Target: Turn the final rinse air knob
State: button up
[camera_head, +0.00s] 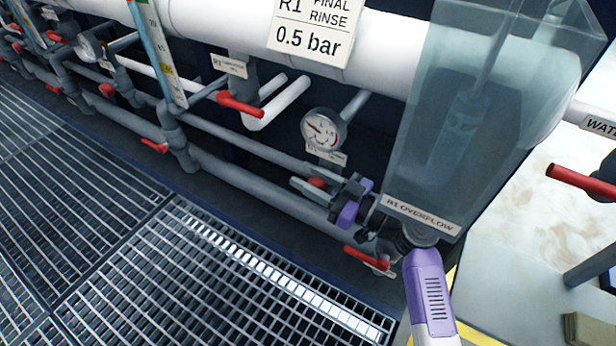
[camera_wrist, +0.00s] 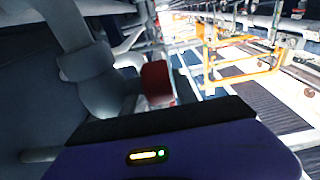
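The red knob (camera_head: 317,183) sits on the grey pipework below a round pressure gauge (camera_head: 322,128). In the wrist view a red knob (camera_wrist: 157,82) shows just beyond the dark edge of my gripper's purple body. My gripper (camera_head: 312,187) reaches in from the right, with its grey fingers at the red knob, partly covering it. I cannot tell whether the fingers touch the knob or are apart from it. The fingertips are hidden in the wrist view. A sign (camera_head: 313,28) above reads R1 FINAL RINSE, 0.5 bar.
A red lever (camera_head: 367,258) is close below my gripper. A clear tank (camera_head: 470,120) with an R1 OVERFLOW label (camera_head: 422,214) stands at the right. Another red lever (camera_head: 240,104) is up left. The grated floor (camera_head: 150,270) in front is clear.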

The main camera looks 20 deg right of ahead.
aim_at(324, 187)
jog(key=p+v, duration=0.2)
jog(key=v, duration=0.6)
dwell(0.6)
